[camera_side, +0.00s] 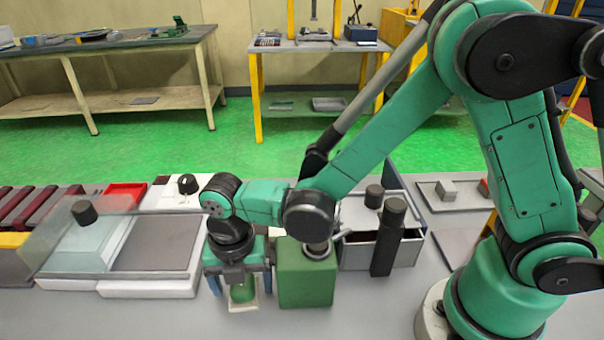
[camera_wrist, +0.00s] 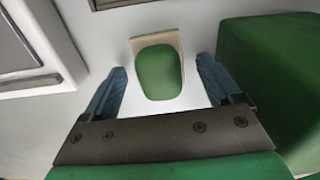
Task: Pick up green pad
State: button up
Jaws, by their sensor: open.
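The green pad (camera_wrist: 159,72) sits on a small beige holder (camera_wrist: 170,41) on the light work surface. In the wrist view it lies ahead of and between my two blue fingers. In the side view the green pad (camera_side: 243,292) is below my gripper (camera_side: 238,283), seen between the fingers and partly covered by them. My gripper also shows in the wrist view (camera_wrist: 165,88). It is open and empty, with a gap visible between each finger and the pad. The fingers point down in the side view.
A green block (camera_side: 306,278) stands close to the right of my gripper, and also fills the right of the wrist view (camera_wrist: 268,80). A white-framed station with a grey plate (camera_side: 155,244) is on the left. A grey bin (camera_side: 404,254) and a dark cylinder (camera_side: 389,240) stand farther right.

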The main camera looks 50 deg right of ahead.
grip_shut()
jog(key=shift+r, duration=0.1)
notch_tip(320, 180, up, 20)
dwell(0.6)
